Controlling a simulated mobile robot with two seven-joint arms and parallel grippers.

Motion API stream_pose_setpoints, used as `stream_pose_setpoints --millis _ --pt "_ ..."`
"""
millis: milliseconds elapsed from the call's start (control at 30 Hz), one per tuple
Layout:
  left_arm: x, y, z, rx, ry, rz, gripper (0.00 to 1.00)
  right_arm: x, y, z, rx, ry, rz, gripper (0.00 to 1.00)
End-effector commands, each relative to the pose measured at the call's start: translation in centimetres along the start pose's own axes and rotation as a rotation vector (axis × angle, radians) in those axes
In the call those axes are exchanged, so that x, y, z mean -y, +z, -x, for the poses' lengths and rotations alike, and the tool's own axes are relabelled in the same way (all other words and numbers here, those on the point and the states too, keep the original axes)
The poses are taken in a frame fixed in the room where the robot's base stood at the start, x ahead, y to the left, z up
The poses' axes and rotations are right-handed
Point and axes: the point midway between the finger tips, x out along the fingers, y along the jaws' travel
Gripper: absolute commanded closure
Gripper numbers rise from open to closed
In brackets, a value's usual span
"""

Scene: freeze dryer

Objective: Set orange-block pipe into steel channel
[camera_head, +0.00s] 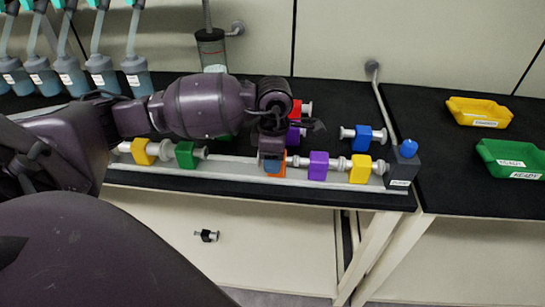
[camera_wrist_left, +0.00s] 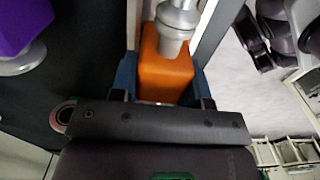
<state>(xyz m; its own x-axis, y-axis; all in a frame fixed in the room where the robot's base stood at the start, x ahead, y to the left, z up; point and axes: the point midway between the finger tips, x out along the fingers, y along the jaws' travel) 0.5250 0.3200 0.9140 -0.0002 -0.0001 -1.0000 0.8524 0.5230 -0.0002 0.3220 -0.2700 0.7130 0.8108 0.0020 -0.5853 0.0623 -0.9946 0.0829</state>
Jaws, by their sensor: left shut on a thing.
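The orange block (camera_head: 282,170) of the orange-block pipe is mostly hidden behind my left gripper (camera_head: 272,164) in the head view. In the left wrist view the orange block (camera_wrist_left: 166,68) sits between the blue fingertips of my left gripper (camera_wrist_left: 163,85), which is shut on it. The steel channel (camera_head: 232,168) runs along the table's front edge. The orange block is at the channel, between the green-block pipe (camera_head: 186,154) and a purple-block pipe (camera_head: 318,165). Whether it is fully seated cannot be told. My right gripper is not in view.
A yellow-block pipe (camera_head: 143,151) and another yellow one (camera_head: 360,168) also line the channel. A blue-block pipe (camera_head: 363,137) and a second purple block (camera_head: 295,135) lie behind it. A dark end box (camera_head: 402,165) stands at the channel's right end. Yellow (camera_head: 480,110) and green (camera_head: 512,158) trays are right.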

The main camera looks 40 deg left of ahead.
Motion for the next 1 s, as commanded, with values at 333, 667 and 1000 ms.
stream_pose_setpoints --millis 333,667,1000 --pt "-0.01 0.01 0.05 0.000 0.001 -0.001 0.88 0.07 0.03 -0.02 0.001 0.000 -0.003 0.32" --pt "0.00 0.00 0.01 0.001 0.000 0.000 0.88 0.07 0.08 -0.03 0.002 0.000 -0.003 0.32" --pt "0.00 -0.01 0.01 0.000 0.000 0.000 0.28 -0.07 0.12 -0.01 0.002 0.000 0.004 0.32"
